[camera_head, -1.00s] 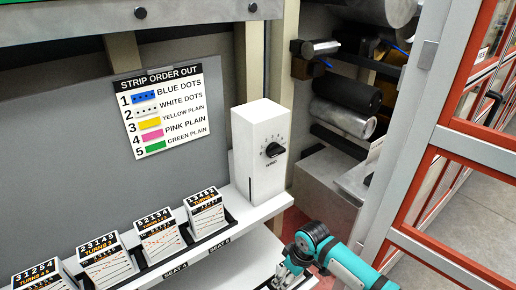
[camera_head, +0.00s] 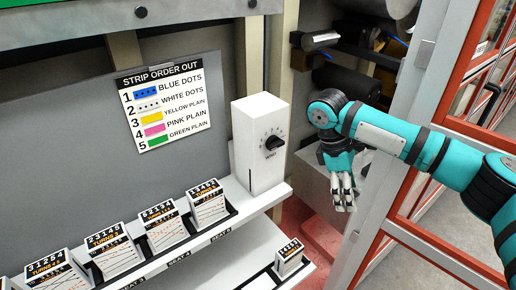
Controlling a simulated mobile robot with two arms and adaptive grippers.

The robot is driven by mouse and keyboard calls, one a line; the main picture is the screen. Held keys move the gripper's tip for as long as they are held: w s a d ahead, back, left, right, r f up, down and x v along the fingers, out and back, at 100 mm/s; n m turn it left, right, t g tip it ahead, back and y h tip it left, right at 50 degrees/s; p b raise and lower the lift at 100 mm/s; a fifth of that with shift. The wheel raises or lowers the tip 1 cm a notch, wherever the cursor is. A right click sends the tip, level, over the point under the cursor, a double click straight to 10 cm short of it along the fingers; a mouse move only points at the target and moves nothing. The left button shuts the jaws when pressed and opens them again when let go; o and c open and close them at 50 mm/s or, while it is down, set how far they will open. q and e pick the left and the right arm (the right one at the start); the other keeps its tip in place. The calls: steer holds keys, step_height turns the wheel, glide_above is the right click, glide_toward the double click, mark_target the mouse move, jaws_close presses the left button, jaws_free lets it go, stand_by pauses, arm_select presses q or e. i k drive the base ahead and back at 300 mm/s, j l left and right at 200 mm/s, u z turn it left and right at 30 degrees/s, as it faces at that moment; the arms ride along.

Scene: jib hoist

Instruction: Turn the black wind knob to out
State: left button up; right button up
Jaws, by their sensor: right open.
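The black wind knob (camera_head: 274,142) sits on the front face of a white upright box (camera_head: 257,167), with a ring of small marks around it. A small label is below the knob. My right arm comes in from the right, and my right gripper (camera_head: 343,200) hangs open, fingers pointing down, to the right of the box and lower than the knob. It is apart from the knob and holds nothing that I can see. My left gripper is not in view.
A strip order sign (camera_head: 168,105) hangs on the grey wall. Several card blocks (camera_head: 115,257) stand on the lower left shelf, and a smaller block (camera_head: 289,257) stands at the front. Dark and metal rollers (camera_head: 346,84) lie behind my arm. A red-framed gate (camera_head: 425,200) is at right.

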mark_target(273, 143)
steer(key=k+l+u, duration=0.1)
steer(key=u, duration=0.25)
steer(key=k+u, duration=0.2)
steer(key=u, duration=0.15)
steer(key=k+l+u, duration=0.1)
steer(key=u, duration=0.25)
steer(key=k+j, duration=0.05)
